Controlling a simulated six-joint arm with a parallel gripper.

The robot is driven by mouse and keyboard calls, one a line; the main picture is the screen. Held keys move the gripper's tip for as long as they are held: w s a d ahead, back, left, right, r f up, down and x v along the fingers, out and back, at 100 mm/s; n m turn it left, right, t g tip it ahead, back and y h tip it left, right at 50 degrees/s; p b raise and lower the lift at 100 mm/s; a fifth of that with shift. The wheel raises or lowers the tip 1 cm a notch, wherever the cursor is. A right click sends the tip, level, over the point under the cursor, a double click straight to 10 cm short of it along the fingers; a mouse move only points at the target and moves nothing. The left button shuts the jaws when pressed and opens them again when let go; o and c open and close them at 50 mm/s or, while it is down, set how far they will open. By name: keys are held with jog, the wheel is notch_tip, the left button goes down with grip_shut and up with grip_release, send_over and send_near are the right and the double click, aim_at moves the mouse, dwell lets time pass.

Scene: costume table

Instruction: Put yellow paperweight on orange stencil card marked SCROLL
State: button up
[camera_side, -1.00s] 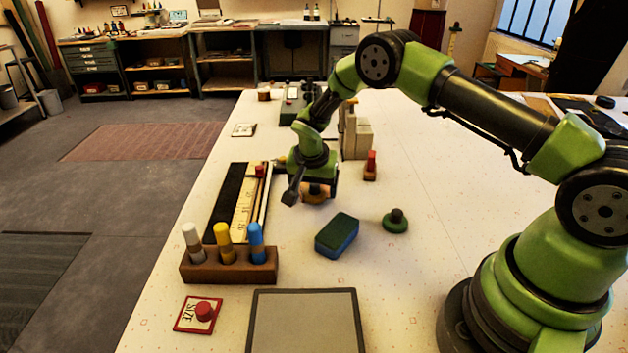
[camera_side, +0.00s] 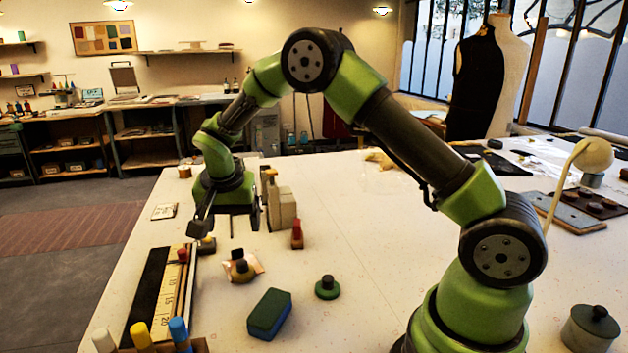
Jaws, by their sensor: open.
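The yellow paperweight (camera_side: 242,271), a squat brass-yellow disc with a dark knob, sits upright on a pale orange card (camera_side: 258,263). Only parts of the card show around it, and no lettering on it can be read. My gripper (camera_side: 228,230) is open and empty. It hangs above and a little to the left of the paperweight, apart from it.
A green paperweight (camera_side: 327,289) and a blue-green block (camera_side: 269,314) stand to the right and front. A red-topped piece (camera_side: 297,235) and beige blocks (camera_side: 282,208) stand behind. A ruler tray (camera_side: 155,290) and a marker holder (camera_side: 200,346) lie left.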

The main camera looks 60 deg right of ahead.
jog(key=s+a+r+n+t+y, duration=0.15)
jog(key=s+r, duration=0.35)
jog(key=r, duration=0.5)
jog(key=s+a+r+n+t+y, duration=0.1)
jog(key=s+a+r+n+t, duration=0.1)
jog(key=s, duration=0.8)
jog(key=s+a+r+n+t+y, duration=0.2)
jog(key=s+r+n, duration=0.2)
jog(key=s, duration=0.6)
jog(key=shift+s+a+r, duration=0.2)
jog(key=shift+s+r, duration=0.2)
jog(key=shift+r, duration=0.25)
jog(key=shift+o, duration=0.4)
